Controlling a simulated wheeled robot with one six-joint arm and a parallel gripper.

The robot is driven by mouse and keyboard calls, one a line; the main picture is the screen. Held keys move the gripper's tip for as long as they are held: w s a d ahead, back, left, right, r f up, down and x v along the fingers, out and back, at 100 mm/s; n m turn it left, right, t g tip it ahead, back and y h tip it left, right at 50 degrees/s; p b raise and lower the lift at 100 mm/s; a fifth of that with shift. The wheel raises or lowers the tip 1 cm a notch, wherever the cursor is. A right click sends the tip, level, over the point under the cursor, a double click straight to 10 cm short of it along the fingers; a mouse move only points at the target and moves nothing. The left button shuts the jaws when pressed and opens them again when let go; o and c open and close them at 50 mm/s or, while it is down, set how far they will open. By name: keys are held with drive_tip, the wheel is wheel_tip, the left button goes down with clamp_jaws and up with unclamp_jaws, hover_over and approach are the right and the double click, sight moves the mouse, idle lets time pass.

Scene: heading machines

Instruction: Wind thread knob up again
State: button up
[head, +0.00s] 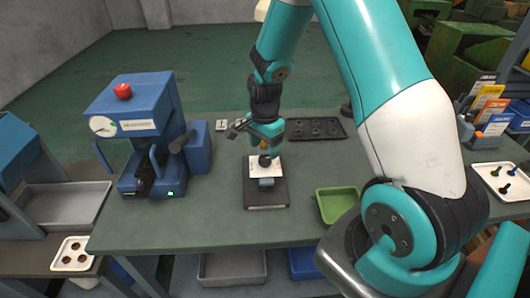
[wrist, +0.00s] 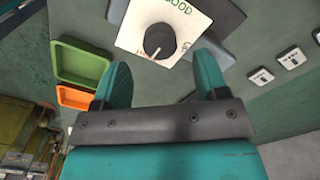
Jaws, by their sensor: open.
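The dark round knob (wrist: 160,41) sits on a white dial plate (wrist: 190,18) with the word "GOOD" and small red marks near its lower left. In the head view the knob (head: 265,160) and white plate (head: 255,171) are on a small gauge with a dark base (head: 266,199) at the middle of the table. My gripper (wrist: 163,76) is open and empty, its two teal fingers apart. The knob lies just beyond the fingertips, roughly centred between them. In the head view my gripper (head: 267,138) is just above the knob and partly hides the gauge's far side.
A blue press (head: 140,112) with a red button stands at the left. A green tray (head: 338,216) lies right of the gauge, and a dark tray (head: 315,128) behind it. A white tray of bolts (head: 500,182) is at the far right. The table's front left is clear.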

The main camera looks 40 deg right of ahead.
sight(265, 158)
drive_tip(key=shift+f+p, duration=0.35)
drive_tip(key=shift+f, duration=1.75)
drive_tip(key=c, duration=0.9)
